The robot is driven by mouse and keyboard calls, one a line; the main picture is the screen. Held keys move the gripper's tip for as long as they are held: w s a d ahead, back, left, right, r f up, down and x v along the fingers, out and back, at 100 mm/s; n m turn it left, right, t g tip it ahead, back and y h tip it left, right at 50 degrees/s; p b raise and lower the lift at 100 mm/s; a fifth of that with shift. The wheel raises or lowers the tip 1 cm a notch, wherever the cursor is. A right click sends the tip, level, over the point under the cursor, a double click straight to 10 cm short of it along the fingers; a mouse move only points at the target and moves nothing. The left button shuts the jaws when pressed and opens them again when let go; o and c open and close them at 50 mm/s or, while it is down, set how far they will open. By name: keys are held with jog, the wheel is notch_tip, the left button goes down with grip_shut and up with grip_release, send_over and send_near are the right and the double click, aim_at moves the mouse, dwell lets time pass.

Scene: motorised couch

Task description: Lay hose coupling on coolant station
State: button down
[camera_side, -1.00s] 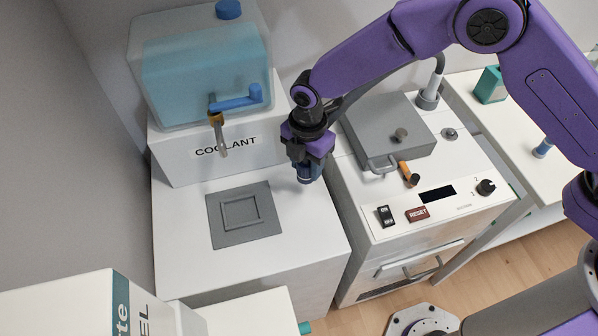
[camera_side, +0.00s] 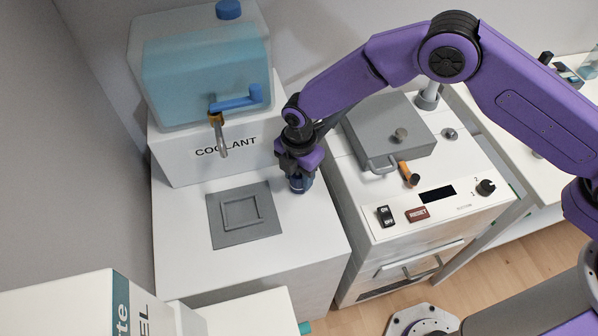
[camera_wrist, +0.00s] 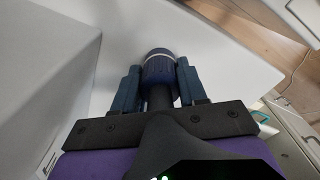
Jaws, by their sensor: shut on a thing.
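My gripper (camera_side: 299,180) is shut on the hose coupling, a dark blue cylinder with a pale ring that shows between the fingers in the wrist view (camera_wrist: 158,68). In the side view the coupling is mostly hidden by the fingers. It is low over the right part of the white coolant station (camera_side: 290,250), right of the grey square pad (camera_side: 225,238) with its raised frame. I cannot tell whether the coupling touches the white top.
A translucent coolant tank (camera_side: 180,75) with a blue-handled tap (camera_side: 235,102) stands behind the pad, its spout hanging forward. To the right is a white machine with a grey lid (camera_side: 385,135) and a control panel (camera_side: 435,200). The station top around the pad is clear.

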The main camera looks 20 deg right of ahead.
jog(key=c, duration=0.6)
grip_release()
notch_tip(320, 180, up, 12)
jog(key=shift+r, duration=0.15)
